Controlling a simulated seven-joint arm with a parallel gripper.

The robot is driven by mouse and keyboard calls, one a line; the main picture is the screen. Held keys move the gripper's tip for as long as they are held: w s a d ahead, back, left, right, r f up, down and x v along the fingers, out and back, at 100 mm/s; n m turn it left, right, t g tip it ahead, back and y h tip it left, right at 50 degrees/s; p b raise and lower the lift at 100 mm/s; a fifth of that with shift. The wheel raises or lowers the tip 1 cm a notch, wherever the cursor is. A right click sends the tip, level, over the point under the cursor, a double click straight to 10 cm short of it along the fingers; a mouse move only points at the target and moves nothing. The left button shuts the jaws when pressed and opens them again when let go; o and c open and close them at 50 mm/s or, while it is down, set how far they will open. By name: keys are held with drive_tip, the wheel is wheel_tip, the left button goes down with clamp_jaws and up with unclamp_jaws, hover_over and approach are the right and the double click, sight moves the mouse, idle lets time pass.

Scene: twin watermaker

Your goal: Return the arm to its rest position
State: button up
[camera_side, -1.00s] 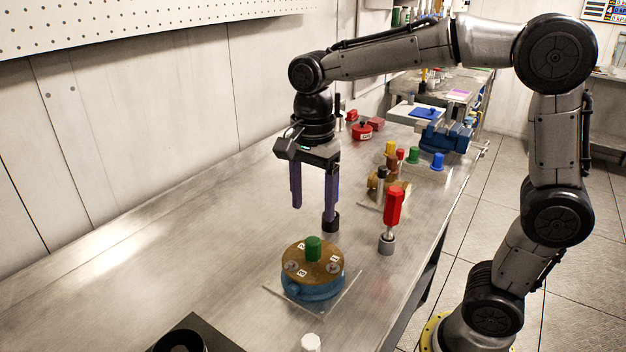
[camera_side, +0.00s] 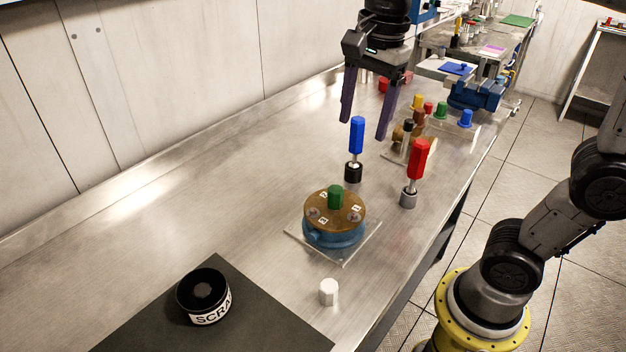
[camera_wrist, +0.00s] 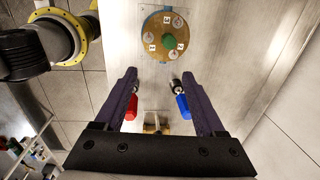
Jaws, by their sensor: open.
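My gripper (camera_side: 364,129) hangs fingers down above the metal bench in the side view, with its two purple fingers apart and nothing held. In the wrist view my gripper (camera_wrist: 160,74) is also spread and empty. A blue-handled tool (camera_side: 357,137) stands upright in a black holder (camera_side: 353,172) below the fingers. In the wrist view the blue handle (camera_wrist: 183,106) shows beside the right finger, and a red handle (camera_wrist: 132,107) beside the left finger. My upper arm is mostly outside the side view.
A red-handled tool (camera_side: 419,160) stands in a grey holder. A round blue-and-brown unit with a green knob (camera_side: 335,197) sits on a clear plate. A white cap (camera_side: 328,291), a black scrap container (camera_side: 203,297) and coloured pegs behind are on the bench. The left bench is clear.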

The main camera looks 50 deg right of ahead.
drive_tip(key=s+d+f+n+t, duration=0.1)
drive_tip(key=s+f+n, duration=0.3)
drive_tip(key=n, duration=0.5)
drive_tip(key=s+f+n+t, duration=0.3)
drive_tip(key=s+f+n, duration=0.1)
drive_tip(key=s+n, duration=0.3)
drive_tip(key=shift+s+d+n, duration=0.35)
drive_tip(key=shift+d+n, duration=0.05)
drive_tip(key=shift+n, duration=0.7)
